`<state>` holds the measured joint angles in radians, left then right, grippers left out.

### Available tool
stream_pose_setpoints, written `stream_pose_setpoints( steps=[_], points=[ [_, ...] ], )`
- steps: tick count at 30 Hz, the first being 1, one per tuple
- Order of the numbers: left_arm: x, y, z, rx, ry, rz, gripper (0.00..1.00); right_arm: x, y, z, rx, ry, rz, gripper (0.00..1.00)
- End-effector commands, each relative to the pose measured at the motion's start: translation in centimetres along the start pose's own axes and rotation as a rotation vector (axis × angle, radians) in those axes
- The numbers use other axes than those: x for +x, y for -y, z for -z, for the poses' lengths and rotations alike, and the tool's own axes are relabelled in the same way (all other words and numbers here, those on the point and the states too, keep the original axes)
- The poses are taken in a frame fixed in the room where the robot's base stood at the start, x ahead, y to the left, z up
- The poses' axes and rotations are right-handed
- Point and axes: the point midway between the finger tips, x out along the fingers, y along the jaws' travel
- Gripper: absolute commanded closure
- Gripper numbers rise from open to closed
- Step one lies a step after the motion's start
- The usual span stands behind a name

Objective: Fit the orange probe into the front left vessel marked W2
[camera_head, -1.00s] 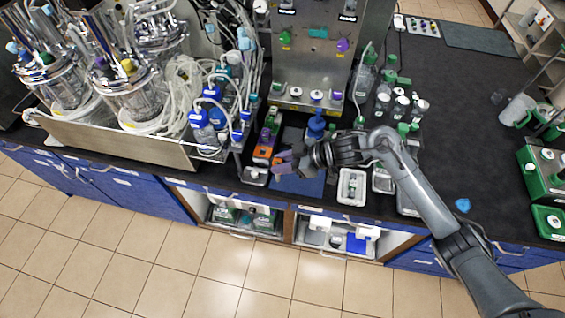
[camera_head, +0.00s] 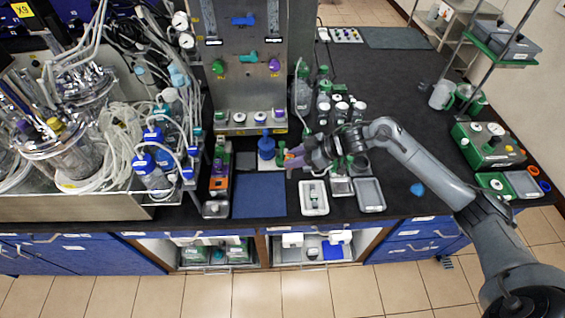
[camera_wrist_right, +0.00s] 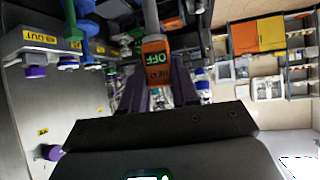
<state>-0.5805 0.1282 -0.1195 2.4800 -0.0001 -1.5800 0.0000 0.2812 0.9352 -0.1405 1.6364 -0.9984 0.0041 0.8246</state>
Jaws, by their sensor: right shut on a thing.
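My right gripper (camera_head: 292,158) is in front of the steel panel, above the bench. It is shut, and a small bit of the orange probe (camera_head: 291,153) shows at its fingertips. In the right wrist view the two purple fingers (camera_wrist_right: 158,88) stand on either side of an orange block with a lit display; I cannot tell whether this block is part of the probe or lies behind it. The front left vessel (camera_head: 72,160), glass with a steel lid, stands at the far left, well away from the gripper. No W2 mark is readable on it. My left gripper is not in view.
A steel tray (camera_head: 80,207) edges the vessels. Blue-capped bottles (camera_head: 152,175) and tangled white tubing crowd the space beside them. A blue mat (camera_head: 259,195) and a white tray (camera_head: 314,198) lie near the bench's front edge. A blue bottle (camera_head: 266,147) stands left of the gripper.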

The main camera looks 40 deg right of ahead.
Motion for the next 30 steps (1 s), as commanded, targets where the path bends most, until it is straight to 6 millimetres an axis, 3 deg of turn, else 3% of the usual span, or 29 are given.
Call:
stream_pose_setpoints(
  steps=[13,21,30],
  points=[
    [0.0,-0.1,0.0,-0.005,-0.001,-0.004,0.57,1.1,2.0,-2.2,0.221,0.006,-0.328,1.0],
    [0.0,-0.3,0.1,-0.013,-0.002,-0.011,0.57,0.4,3.1,-1.8,0.378,-0.005,-0.56,1.0],
    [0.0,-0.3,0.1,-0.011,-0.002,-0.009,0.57,-0.5,4.1,-1.3,0.47,-0.006,-0.693,1.0]
  ],
)
